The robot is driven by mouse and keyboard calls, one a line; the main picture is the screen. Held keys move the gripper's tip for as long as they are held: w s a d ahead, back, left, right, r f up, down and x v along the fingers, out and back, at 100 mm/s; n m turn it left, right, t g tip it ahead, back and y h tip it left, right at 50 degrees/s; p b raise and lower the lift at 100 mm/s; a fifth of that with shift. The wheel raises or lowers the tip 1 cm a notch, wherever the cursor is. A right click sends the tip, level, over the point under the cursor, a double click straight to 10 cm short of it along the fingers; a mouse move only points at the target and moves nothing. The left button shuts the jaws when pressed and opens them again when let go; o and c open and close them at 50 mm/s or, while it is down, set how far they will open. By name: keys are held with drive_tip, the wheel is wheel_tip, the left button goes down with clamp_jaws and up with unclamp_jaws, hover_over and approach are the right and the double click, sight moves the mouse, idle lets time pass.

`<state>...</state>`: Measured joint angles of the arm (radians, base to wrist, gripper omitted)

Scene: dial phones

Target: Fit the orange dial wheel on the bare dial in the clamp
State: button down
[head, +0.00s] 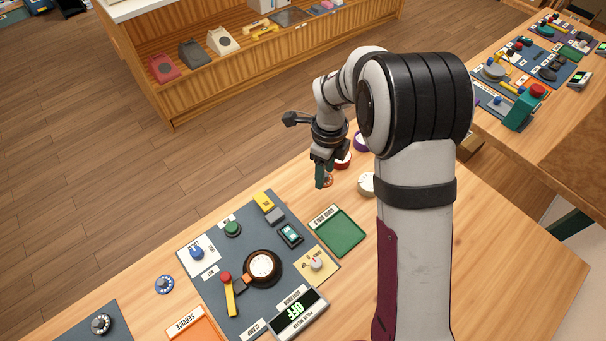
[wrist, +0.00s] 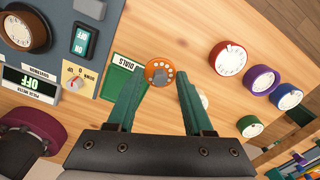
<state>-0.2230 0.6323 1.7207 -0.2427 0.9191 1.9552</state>
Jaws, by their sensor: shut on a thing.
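The orange dial wheel (wrist: 159,73) is between the green fingertips of my gripper (wrist: 160,78) in the wrist view, and my gripper is shut on it. In the head view my gripper (head: 322,175) is over the wooden table, beyond the green tray, with a bit of the orange wheel (head: 327,181) showing by the fingers. The dial in the clamp (head: 262,266) is a dark brown round body with a pale face, on the grey mat left of and nearer than my gripper. It shows in the wrist view's upper left (wrist: 18,31).
The green tray (head: 338,232) lies between gripper and mat. A yellow lever with a red knob (head: 228,294) stands beside the clamped dial. The pulse meter (head: 298,314) reads OFF. Red (wrist: 230,60), purple (wrist: 260,80), blue (wrist: 286,97) and green (wrist: 250,126) dials stand near my gripper.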

drive_tip(key=s+d+r+n, duration=0.3)
drive_tip(key=d+r+n, duration=0.2)
drive_tip(key=r+n, duration=0.55)
drive_tip(key=s+d+r+n, duration=0.4)
drive_tip(key=r+n, duration=0.6)
drive_tip(key=n, duration=1.5)
hover_over(262, 266)
drive_tip(key=f, duration=2)
drive_tip(key=shift+d+f, duration=0.15)
drive_tip(key=shift+d, duration=0.15)
drive_tip(key=f, duration=0.4)
drive_tip(key=shift+a+m, duration=0.25)
drive_tip(key=shift+a, duration=0.05)
drive_tip(key=shift+f, duration=0.2)
drive_tip(key=shift+f, duration=0.2)
